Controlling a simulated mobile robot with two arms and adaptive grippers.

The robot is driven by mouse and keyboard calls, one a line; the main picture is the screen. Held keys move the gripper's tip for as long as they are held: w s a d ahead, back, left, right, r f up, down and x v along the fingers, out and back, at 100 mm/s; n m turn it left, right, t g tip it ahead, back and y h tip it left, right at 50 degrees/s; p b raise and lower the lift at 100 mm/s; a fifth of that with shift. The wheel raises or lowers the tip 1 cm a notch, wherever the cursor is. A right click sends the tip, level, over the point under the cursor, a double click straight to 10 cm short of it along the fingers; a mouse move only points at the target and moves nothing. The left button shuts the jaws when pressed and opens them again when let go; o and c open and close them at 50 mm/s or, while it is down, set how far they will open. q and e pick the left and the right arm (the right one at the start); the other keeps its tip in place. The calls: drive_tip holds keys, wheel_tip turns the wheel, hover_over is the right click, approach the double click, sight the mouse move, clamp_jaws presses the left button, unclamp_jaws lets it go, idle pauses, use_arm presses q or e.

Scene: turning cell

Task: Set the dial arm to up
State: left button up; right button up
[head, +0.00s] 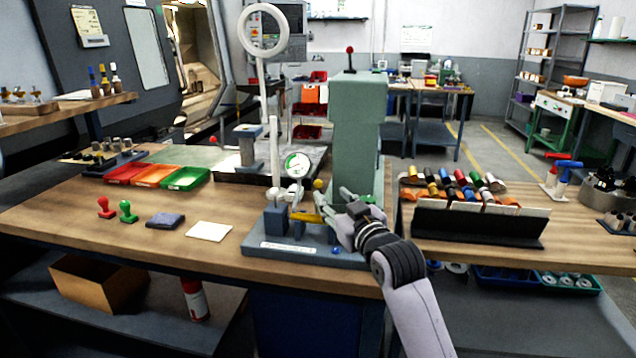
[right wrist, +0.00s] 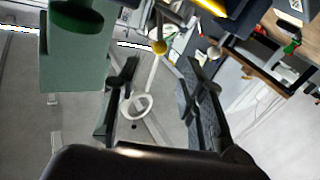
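A round white dial gauge (head: 298,165) with a green mark stands on a grey-blue base (head: 290,250) on the wooden bench. A yellow ball knob (head: 319,185) is just right of the dial; a yellow ball on a thin rod also shows in the right wrist view (right wrist: 158,47). I cannot tell for certain which part is the dial arm or how it is set. My right gripper (head: 335,204) is just right of the dial stand, fingers spread. In the right wrist view its fingers (right wrist: 162,68) are apart with the ball beyond and between their tips. My left gripper is not in view.
A tall green column (head: 355,125) stands close behind my right gripper. A yellow bar (head: 305,217) is low on the base. Red and green stamps (head: 125,211), a dark pad and a white card (head: 209,231) lie left.

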sight(320, 185)
drive_tip(key=x, duration=0.9)
drive_tip(key=shift+w+p, duration=0.2)
drive_tip(key=shift+p, duration=0.1)
drive_tip(key=shift+c, duration=0.6)
drive_tip(key=shift+f, duration=0.1)
clamp_jaws()
